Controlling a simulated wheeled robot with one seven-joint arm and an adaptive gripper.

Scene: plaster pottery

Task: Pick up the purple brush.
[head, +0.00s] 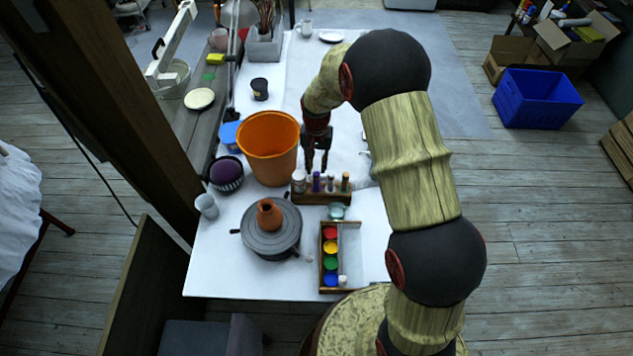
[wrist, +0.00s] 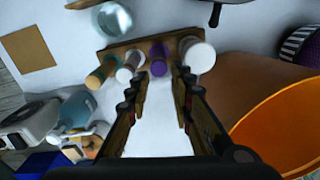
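The purple brush (head: 316,183) stands in a small wooden holder (head: 322,199) among several other upright pieces. In the wrist view the purple brush (wrist: 158,58) is seen nearly end-on, between a white piece (wrist: 130,66) and a larger white cylinder (wrist: 198,54). My gripper (head: 316,167) points down just above and behind the holder. In the wrist view my gripper (wrist: 157,80) is open, its two fingers apart with nothing between them. The purple brush lies just beyond the fingertips, lined up with the gap. I cannot tell the exact height left between them.
A large orange bucket (head: 268,148) stands close to the left of my gripper. A grey turntable with a clay vase (head: 270,214) and a paint box (head: 330,250) are in front. A small glass jar (head: 337,211) stands next to the holder. White table is bare at the front left.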

